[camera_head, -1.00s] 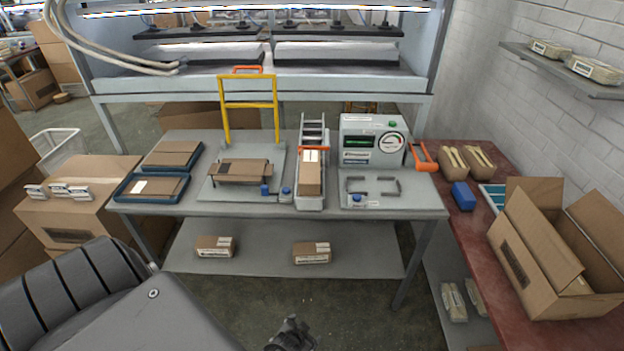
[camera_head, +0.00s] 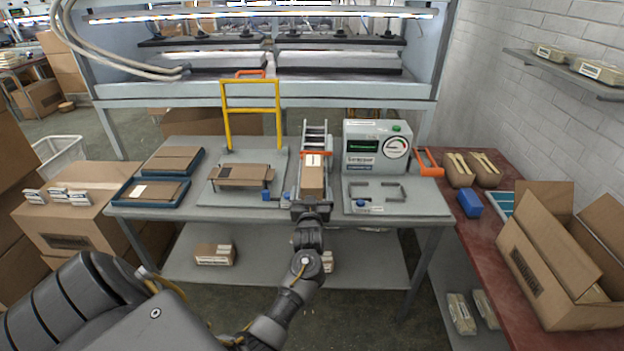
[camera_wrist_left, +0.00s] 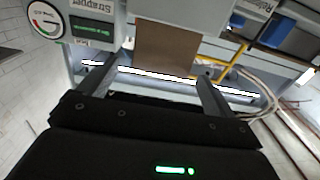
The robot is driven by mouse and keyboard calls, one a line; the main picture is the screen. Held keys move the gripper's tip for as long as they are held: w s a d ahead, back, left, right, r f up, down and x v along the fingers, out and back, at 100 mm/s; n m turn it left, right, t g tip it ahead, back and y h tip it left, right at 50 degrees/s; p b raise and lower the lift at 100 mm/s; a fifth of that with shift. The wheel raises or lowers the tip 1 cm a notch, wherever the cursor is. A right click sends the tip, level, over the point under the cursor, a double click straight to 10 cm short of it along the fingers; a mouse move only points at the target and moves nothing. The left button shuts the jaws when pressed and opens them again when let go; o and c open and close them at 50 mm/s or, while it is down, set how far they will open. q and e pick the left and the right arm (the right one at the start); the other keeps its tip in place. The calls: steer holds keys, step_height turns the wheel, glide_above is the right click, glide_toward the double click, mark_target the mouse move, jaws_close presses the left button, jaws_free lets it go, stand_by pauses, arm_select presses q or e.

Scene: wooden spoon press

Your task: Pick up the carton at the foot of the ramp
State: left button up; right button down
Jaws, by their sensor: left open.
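The brown carton (camera_head: 312,177) with a white label lies at the foot of the ramp (camera_head: 315,138) on the grey table. In the wrist view the carton's brown face (camera_wrist_left: 166,48) shows ahead, between the two spread fingers. My left gripper (camera_head: 311,203) is at the near end of the carton, at the table's front edge. Its fingers (camera_wrist_left: 156,72) are open with nothing gripped; the head view does not show clearly whether they touch the carton. My right gripper is not in view.
A strapper machine (camera_head: 376,147) with a dial stands right of the ramp. A plate with flat cardboard (camera_head: 243,174) and a yellow frame (camera_head: 252,82) are left. Blue trays (camera_head: 151,190) lie further left. An open box (camera_head: 545,262) is on the red table.

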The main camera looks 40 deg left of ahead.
mark_target(312, 181)
arm_select(q)
steer(key=shift+f+p+x, duration=0.15)
steer(key=shift+p+x, duration=0.1)
steer(key=shift+x, duration=1.55)
steer(key=shift+f+p+x, duration=0.15)
steer(key=shift+p+x, duration=0.1)
steer(key=shift+x, duration=1.55)
steer(key=shift+s, duration=0.1)
steer(key=shift+c, duration=0.4)
steer(key=c, duration=1.2)
steer(key=shift+r, duration=0.1)
